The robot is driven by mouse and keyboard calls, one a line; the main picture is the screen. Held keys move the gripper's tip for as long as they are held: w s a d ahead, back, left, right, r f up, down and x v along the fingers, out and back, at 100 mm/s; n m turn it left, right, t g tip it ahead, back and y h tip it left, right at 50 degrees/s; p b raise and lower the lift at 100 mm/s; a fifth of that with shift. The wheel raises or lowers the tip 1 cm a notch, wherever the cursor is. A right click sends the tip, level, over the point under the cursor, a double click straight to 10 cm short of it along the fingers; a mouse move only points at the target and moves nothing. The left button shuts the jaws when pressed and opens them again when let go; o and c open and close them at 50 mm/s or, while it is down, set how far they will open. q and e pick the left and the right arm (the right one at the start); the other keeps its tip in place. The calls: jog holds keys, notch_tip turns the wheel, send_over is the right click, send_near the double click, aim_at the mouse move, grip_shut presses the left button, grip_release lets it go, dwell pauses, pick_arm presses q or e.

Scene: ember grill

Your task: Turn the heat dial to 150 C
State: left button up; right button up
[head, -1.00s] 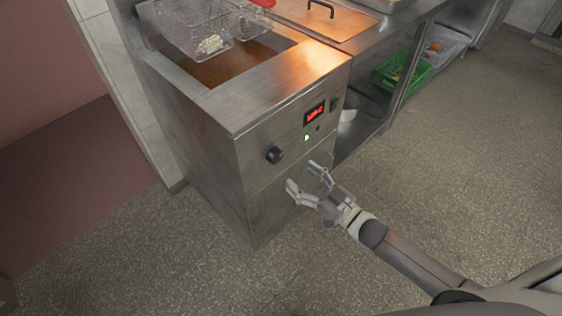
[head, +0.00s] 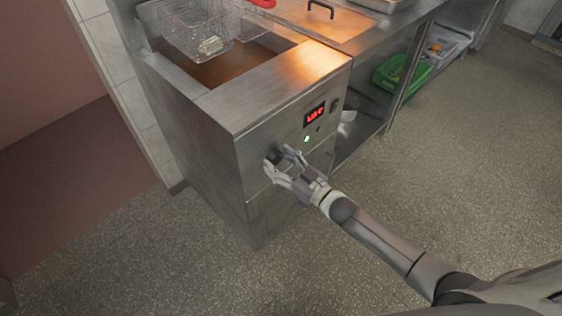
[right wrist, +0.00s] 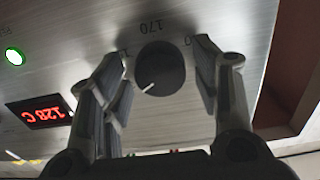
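The heat dial (head: 275,156) is a round black knob on the front of the steel fryer. In the head view my right gripper (head: 278,160) partly hides it. In the right wrist view the dial (right wrist: 163,68) sits between the two fingers of my right gripper (right wrist: 163,85), with a visible gap on each side. The gripper is open and holds nothing. The dial has a white pointer line, and a 170 mark is printed near its rim; other marks are partly hidden by the fingers. The red display (right wrist: 40,115) seems to read 128 C. My left gripper is not in view.
A green light (head: 307,139) is lit beside the red display (head: 315,114). A wire basket (head: 190,28) with food in it is above the oil vat. A green crate (head: 402,72) is on the shelf at right. The floor (head: 450,170) in front is clear.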

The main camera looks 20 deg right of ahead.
jog(key=c, duration=0.7)
jog(key=shift+m, duration=0.3)
jog(key=shift+m+p, duration=0.3)
jog(key=shift+m, duration=0.6)
jog(key=m, duration=0.2)
jog(key=shift+m, duration=0.3)
jog(key=m, duration=0.3)
jog(key=shift+s+m+b, duration=0.1)
jog(key=shift+m+b, duration=0.2)
jog(key=shift+m, duration=1.5)
jog(key=shift+r, duration=0.1)
